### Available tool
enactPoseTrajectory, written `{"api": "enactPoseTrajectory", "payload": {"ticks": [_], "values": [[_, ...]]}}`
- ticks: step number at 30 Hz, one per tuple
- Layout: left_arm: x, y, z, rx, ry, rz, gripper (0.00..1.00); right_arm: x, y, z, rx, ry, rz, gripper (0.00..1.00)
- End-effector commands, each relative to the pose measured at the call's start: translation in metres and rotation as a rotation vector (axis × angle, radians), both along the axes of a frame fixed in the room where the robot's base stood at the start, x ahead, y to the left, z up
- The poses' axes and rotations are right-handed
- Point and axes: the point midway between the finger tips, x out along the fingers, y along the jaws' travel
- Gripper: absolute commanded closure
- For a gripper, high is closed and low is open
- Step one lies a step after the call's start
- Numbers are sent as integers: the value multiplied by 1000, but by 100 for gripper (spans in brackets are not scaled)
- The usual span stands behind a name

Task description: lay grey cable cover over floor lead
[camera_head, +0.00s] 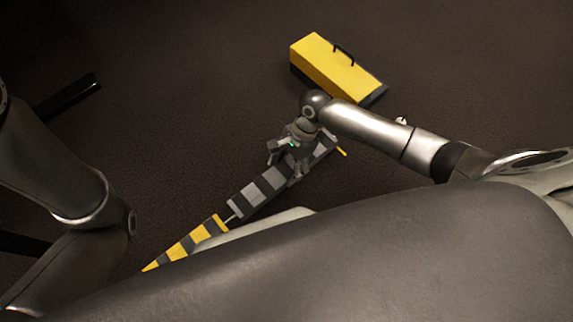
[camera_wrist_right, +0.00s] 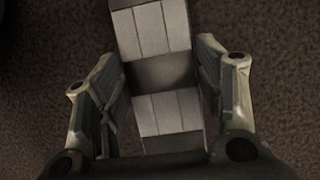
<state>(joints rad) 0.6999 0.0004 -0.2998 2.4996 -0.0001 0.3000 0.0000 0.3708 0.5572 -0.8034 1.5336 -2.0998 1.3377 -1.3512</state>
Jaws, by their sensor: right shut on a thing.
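The grey cable cover (camera_head: 266,188) is a long strip with light grey and dark bands, running diagonally across the floor in the head view. My right gripper (camera_head: 291,151) is shut on it toward its upper right end. In the right wrist view the cover (camera_wrist_right: 162,30) passes between the two fingers of the gripper (camera_wrist_right: 163,88), one on each side. A thin yellow piece (camera_head: 342,151), perhaps the floor lead, shows just past the cover's upper right end. Most of the lead is hidden. I cannot tell whether the cover touches the floor. My left gripper is out of view.
A yellow-and-black striped strip (camera_head: 192,243) lies in line with the grey cover's lower left end. A yellow box with a black handle (camera_head: 335,68) stands beyond my right arm. A dark bar (camera_head: 68,98) is at upper left. Brown carpet is clear between them.

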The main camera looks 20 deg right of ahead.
Motion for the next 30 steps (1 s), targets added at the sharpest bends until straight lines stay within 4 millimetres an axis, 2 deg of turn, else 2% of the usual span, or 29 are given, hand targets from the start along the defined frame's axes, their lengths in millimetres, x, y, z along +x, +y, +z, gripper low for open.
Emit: {"api": "enactPoseTrajectory", "payload": {"ticks": [29,30], "values": [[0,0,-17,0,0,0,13,1,0,-20,2,-1,-1,74],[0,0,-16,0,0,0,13,1,0,-19,2,-1,-1,34]]}}
